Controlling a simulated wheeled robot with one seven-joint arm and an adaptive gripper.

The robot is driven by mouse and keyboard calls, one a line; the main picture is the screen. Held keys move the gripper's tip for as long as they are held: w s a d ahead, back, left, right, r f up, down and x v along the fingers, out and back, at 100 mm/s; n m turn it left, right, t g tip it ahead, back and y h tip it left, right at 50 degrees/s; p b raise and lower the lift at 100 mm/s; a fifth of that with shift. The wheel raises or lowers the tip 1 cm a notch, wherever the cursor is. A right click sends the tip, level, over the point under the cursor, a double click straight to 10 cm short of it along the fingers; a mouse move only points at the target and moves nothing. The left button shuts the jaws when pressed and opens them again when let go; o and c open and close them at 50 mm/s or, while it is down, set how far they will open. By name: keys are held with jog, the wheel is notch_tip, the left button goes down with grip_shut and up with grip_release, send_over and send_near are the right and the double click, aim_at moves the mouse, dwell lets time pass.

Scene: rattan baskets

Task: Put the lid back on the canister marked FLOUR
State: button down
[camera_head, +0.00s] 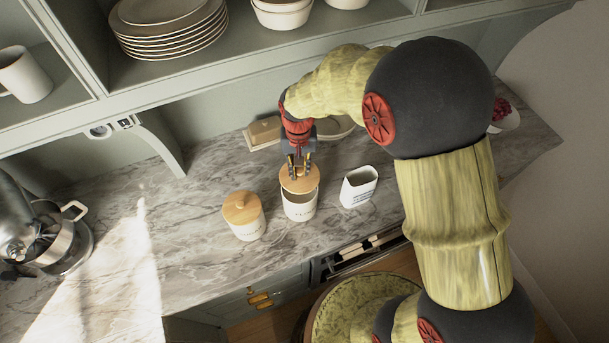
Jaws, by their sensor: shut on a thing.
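The canister marked FLOUR (299,212) is a white upright cylinder on the marble counter. Its lettering is only partly legible. A round wooden lid (301,182) is in my gripper (299,169), over the back part of the canister. The front of the canister's mouth shows dark below the lid, so the lid appears raised off the rim; the exact gap is hard to tell. My gripper points down and is shut on the lid, probably at its knob, which the fingers hide.
A second white canister (246,228) with its wooden lid on stands close on the left. A white open container (359,188) stands on the right. A stand mixer (25,225) is at far left. A shelf with plates (172,38) overhangs the counter.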

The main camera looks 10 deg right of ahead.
jog(key=shift+a+f, duration=0.15)
jog(key=shift+f+b, duration=0.55)
jog(key=shift+f, duration=0.25)
jog(key=shift+f+b, duration=1.35)
jog(key=shift+f, duration=0.85)
jog(key=shift+f, duration=0.15)
jog(key=c, duration=1.6)
grip_release()
jog(key=shift+o, duration=0.9)
jog(key=o, duration=0.3)
